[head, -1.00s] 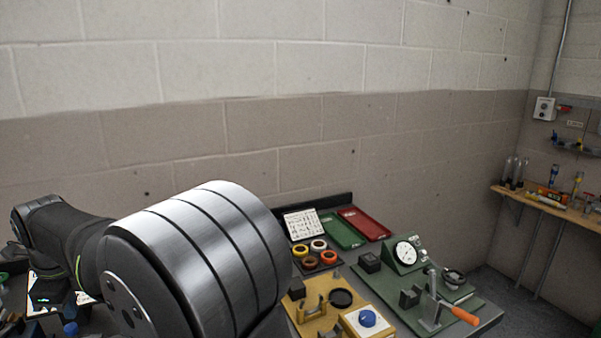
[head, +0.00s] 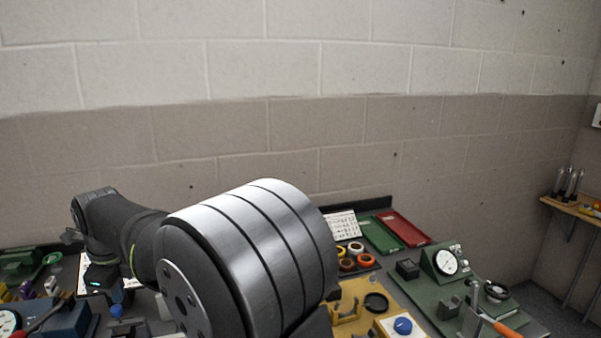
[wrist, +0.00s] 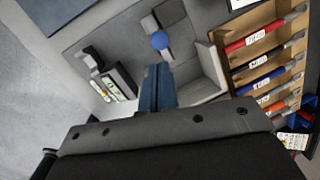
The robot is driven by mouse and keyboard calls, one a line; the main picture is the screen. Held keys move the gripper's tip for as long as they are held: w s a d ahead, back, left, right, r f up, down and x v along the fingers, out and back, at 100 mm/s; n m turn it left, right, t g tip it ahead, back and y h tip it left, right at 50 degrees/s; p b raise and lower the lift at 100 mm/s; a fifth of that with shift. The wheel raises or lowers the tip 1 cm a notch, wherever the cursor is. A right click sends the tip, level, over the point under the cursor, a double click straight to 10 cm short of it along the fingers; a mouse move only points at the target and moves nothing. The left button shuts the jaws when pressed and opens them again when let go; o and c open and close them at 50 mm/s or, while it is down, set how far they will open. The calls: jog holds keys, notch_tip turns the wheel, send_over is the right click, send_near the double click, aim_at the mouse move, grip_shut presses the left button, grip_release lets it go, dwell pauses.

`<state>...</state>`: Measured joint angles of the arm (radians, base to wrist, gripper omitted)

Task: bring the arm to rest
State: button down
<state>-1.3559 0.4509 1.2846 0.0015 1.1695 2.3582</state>
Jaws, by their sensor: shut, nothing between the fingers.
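My gripper (wrist: 157,82) shows in the wrist view, its blue-grey fingers together with nothing between them. It hangs over a grey fixture (wrist: 80,42) that carries a blue ball-shaped knob (wrist: 160,40), just beyond the fingertips in the picture. A small dark block with pale labels (wrist: 117,82) is on the left part of the fixture. In the head view my arm crosses the left and middle of the picture and hides part of the bench; the gripper's fingers cannot be made out there.
A wooden rack of labelled coloured-handled tools (wrist: 265,60) lies right of the fixture. In the head view, a green tray (head: 381,236), a red tray (head: 403,229), a dial gauge on a green base (head: 446,262) and a tan fixture (head: 352,318) stand right of my arm.

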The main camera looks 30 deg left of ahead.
jog(key=x, duration=0.2)
jog(key=shift+w+a+f, duration=0.1)
jog(key=shift+a+f, duration=0.15)
jog(key=shift+a, duration=0.1)
jog(key=shift+w+d+r, duration=0.2)
jog(key=shift+w+d, duration=0.55)
jog(key=w+d+f+m+g+y, duration=0.1)
jog(key=w+d+f+g+y, duration=0.2)
jog(key=w+d+g+y, duration=0.2)
jog(key=shift+w+d+f+g+y, duration=0.2)
jog(key=shift+d+g+y, duration=0.2)
jog(key=shift+g+y, duration=0.6)
